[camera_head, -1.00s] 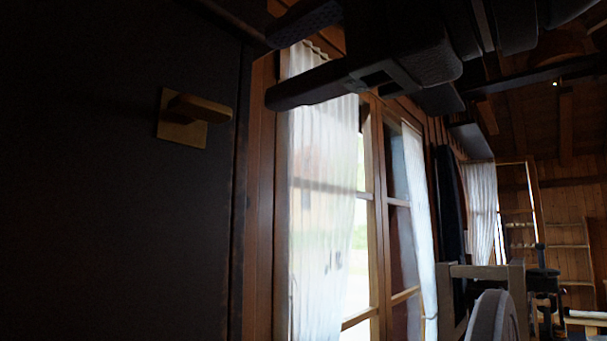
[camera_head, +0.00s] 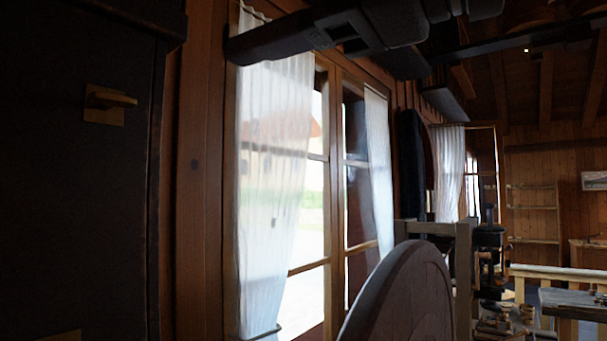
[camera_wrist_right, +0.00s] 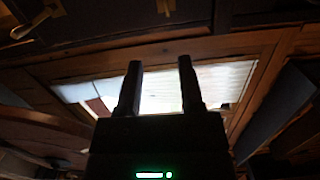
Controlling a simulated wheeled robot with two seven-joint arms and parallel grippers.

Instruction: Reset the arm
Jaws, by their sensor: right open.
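My right gripper (camera_wrist_right: 160,75) shows in the right wrist view with its two dark fingers apart and nothing between them. Behind the fingers is a bright window, seen at a slant. In the head view, part of my right arm and one dark finger (camera_head: 275,43) reach in across the top, in front of the upper window and curtain. The other finger is cut off or too dark to make out there. My left gripper is not in view.
A window with a white curtain (camera_head: 270,190) is in the middle. A large round wooden disc (camera_head: 405,295) stands at the lower middle. A cluttered workbench (camera_head: 570,302) is at the lower right.

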